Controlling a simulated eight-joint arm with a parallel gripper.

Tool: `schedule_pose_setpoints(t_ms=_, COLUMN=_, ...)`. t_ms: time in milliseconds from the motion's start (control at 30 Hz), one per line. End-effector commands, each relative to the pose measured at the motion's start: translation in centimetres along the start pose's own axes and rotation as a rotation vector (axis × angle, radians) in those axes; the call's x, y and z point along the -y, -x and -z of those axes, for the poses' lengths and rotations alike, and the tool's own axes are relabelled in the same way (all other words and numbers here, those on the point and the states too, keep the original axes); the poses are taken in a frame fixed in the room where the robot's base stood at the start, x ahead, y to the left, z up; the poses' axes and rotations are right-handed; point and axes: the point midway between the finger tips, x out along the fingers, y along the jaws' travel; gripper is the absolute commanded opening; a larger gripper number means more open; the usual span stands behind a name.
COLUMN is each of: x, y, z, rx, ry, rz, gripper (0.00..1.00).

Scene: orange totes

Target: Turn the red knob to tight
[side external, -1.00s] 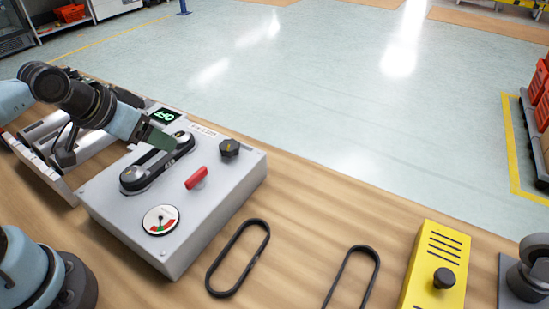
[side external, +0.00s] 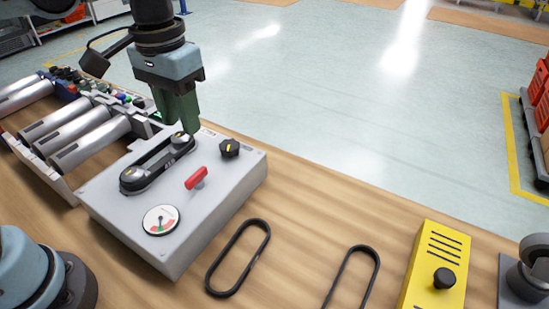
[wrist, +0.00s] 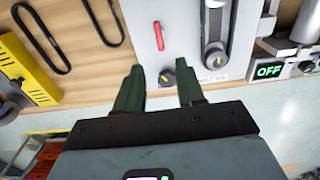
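The red knob (side external: 196,178) is a bar-shaped handle on top of the grey box (side external: 225,185). In the wrist view the red knob (wrist: 158,36) lies beyond my fingertips, pointing roughly up the picture. A black knob (side external: 229,148) with a yellow mark sits near it; in the wrist view this black knob (wrist: 167,77) appears between my fingers. A round gauge (side external: 160,220) has its needle near the top of the dial. My gripper (side external: 184,122) is above the box's far edge, fingers down. In the wrist view its green fingers (wrist: 162,82) are apart and empty.
A black belt over two pulleys (side external: 158,163) stands on the box beside the red knob. Two loose black belts (side external: 238,258) and a yellow box (side external: 436,265) lie to the right. Metal cylinders (side external: 88,145) are at left. A green-lit display (wrist: 269,71) reads OFF.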

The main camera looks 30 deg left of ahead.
Motion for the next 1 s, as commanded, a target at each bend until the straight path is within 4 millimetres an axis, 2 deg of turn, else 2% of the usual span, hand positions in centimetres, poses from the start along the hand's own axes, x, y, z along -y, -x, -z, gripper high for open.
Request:
schedule_pose_setpoints(t_ms=133, x=-0.2, y=-0.3, z=0.0, rx=0.016, ry=0.001, rz=0.005, gripper=0.38)
schedule_pose_setpoints(t_ms=233, x=-0.2, y=-1.3, z=0.0, rx=0.015, ry=0.001, rz=0.004, gripper=0.38)
schedule_pose_setpoints(t_ms=700, x=-0.2, y=-8.0, z=-0.1, rx=0.013, ry=0.001, rz=0.004, gripper=0.38)
schedule_pose_setpoints(t_ms=1000, x=-0.2, y=-11.1, z=-0.1, rx=0.012, ry=0.001, rz=0.004, gripper=0.38)
